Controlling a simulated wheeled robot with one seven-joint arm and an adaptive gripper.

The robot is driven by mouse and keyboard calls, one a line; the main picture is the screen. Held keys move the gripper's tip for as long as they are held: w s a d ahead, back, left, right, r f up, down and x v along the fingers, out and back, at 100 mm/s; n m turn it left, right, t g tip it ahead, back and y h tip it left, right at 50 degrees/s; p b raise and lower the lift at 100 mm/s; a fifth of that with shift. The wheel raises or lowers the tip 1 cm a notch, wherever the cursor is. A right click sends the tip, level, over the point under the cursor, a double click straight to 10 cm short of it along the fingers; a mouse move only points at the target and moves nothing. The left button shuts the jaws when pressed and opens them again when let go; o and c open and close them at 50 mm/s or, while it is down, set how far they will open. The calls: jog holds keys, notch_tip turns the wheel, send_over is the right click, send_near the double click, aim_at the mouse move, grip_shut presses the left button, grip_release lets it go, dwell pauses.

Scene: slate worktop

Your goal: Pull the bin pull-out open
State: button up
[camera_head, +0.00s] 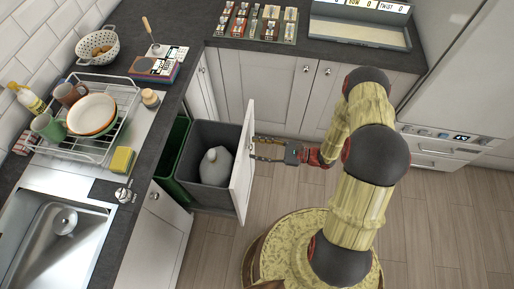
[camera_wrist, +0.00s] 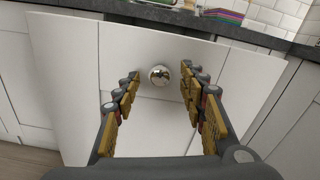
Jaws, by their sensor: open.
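The bin pull-out stands out from the cabinet run, its white front panel (camera_head: 242,168) well clear of the cabinet. Behind the panel are a grey bin (camera_head: 216,137) with a pale grey bag in it and a green bin (camera_head: 174,150). In the wrist view the panel (camera_wrist: 75,60) fills most of the picture, with a round metal knob (camera_wrist: 159,74) on it. My gripper (camera_head: 257,148) is open in front of the panel. Its fingers (camera_wrist: 160,88) are on either side of the knob in the picture, with visible gaps; the exact depth is unclear.
The floor (camera_head: 430,225) to the right of the panel is clear apart from my base. A sink (camera_head: 50,235) and a dish rack (camera_head: 95,140) are on the left worktop. White cabinets (camera_head: 262,85) line the back, and a white appliance (camera_head: 440,145) stands at right.

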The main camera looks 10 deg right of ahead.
jog(key=v, duration=1.1)
jog(key=shift+s+d, duration=0.15)
jog(key=shift+d, duration=0.1)
jog(key=shift+f, duration=0.1)
